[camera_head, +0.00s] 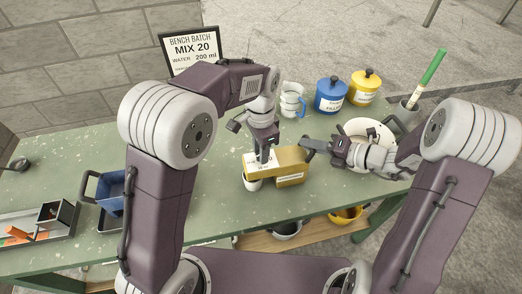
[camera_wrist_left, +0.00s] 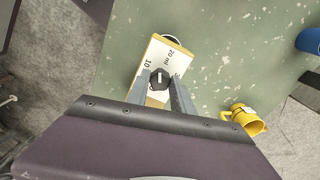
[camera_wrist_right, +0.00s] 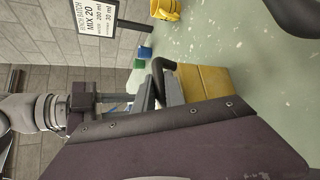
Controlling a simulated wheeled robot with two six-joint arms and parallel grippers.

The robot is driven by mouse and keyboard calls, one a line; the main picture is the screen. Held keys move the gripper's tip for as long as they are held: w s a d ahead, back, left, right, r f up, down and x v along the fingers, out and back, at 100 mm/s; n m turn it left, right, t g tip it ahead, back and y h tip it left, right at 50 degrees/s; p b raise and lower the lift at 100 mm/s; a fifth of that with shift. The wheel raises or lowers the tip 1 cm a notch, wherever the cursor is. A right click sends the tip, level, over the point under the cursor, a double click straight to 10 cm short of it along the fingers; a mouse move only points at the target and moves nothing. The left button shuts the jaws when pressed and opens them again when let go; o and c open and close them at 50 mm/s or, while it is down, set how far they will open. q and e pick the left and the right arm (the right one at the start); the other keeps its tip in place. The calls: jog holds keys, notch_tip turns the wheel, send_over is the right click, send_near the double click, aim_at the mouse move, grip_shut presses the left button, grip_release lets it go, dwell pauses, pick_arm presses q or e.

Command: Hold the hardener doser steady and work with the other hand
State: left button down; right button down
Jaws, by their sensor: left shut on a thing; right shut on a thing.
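The hardener doser (camera_head: 290,163) is a yellow box with a white marked face, standing on the green bench. My left gripper (camera_head: 262,157) comes down over it from above. In the left wrist view its fingers close on the doser's black dial knob (camera_wrist_left: 160,78), beside the "10" and "20 ml" marks. My right gripper (camera_head: 310,149) reaches in from the right and is shut on the doser's dark handle (camera_wrist_right: 165,68). A small white cup (camera_head: 253,184) sits at the doser's left end, partly hidden beneath it.
A sign (camera_head: 194,48) reads "MIX 20". A measuring jug (camera_head: 292,101), blue pot (camera_head: 331,96) and yellow pot (camera_head: 366,86) stand behind.

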pick_arm(q)
jog(key=m, duration=1.2)
jog(key=shift+w, duration=0.1)
jog(key=m, duration=1.1)
dwell(0.4)
jog(key=c, duration=1.1)
grip_release()
notch_tip(320, 180, up, 12)
